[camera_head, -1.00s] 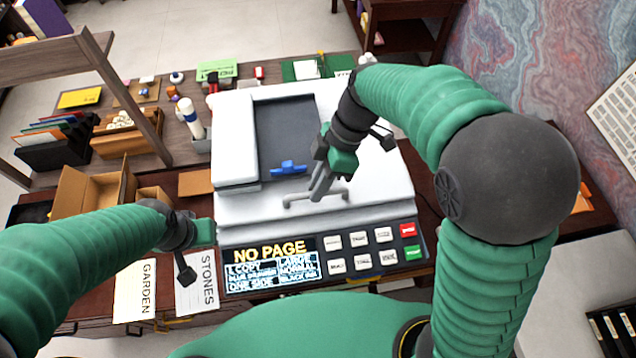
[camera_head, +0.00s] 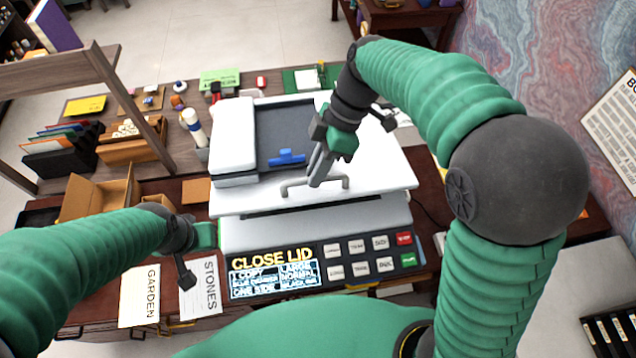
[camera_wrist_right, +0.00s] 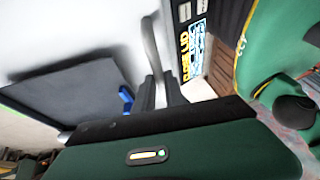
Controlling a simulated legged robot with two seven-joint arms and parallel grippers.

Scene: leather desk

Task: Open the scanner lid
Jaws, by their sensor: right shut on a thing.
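The white scanner lid (camera_head: 385,170) is raised a little at its front edge. A dark gap shows between it and the scanner body (camera_head: 300,232). The lid's grey bar handle (camera_head: 294,189) is at the front edge. My right gripper (camera_head: 316,183) is shut on the handle; the handle also shows in the right wrist view (camera_wrist_right: 151,45). The scanner's display (camera_head: 273,273) reads CLOSE LID. My left gripper (camera_head: 203,262) is beside the scanner's left front side, and its fingers are not clear enough to judge.
A dark tray with a blue slider (camera_head: 287,157) sits on top of the lid. Cards reading STONES (camera_head: 205,287) and GARDEN (camera_head: 139,296) lie left of the panel. An open cardboard box (camera_head: 95,195) stands at the left. A shelf frame rises at the upper left.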

